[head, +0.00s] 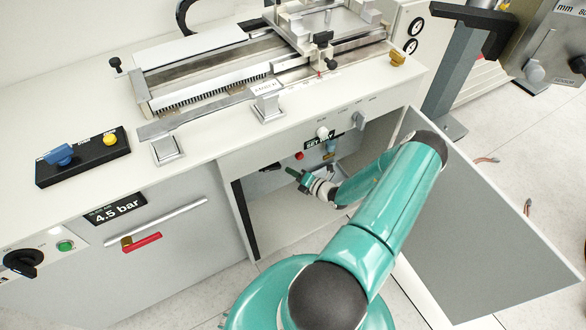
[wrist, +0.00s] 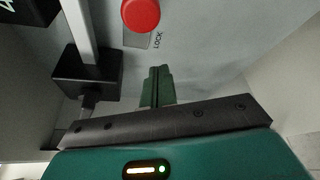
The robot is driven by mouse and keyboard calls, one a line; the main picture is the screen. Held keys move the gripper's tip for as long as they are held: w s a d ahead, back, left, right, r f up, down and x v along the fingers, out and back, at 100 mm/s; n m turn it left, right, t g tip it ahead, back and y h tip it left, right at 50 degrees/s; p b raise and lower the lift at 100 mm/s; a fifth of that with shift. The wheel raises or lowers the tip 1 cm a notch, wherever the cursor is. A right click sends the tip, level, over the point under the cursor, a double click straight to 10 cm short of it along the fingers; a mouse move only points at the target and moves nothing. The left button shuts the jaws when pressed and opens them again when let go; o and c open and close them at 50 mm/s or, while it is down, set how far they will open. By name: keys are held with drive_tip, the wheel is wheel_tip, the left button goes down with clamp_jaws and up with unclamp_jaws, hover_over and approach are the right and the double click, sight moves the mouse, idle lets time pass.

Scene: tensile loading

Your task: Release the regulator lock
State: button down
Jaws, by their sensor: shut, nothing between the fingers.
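A small red knob (head: 299,156) also shows in the head view, at the upper part of the open cabinet. My gripper (wrist: 160,72) is shut and empty. Its fingertips are below the red knob in the wrist view, apart from it. In the head view my gripper (head: 294,173) is inside the open cabinet, just below the red knob. A SET BAR label (head: 318,144) is right of the knob.
A black block (wrist: 88,75) with a pale upright bar is left of my fingers. The open cabinet door (head: 480,220) stands at the right of my arm. The cabinet's left edge (head: 245,220) is on the other side. The cabinet floor looks clear.

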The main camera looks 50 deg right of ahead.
drive_tip(key=s+d+r, duration=0.1)
drive_tip(key=s, duration=0.8)
drive_tip(key=shift+r, duration=0.2)
drive_tip(key=shift+s+d, duration=0.1)
drive_tip(key=shift+s, duration=0.05)
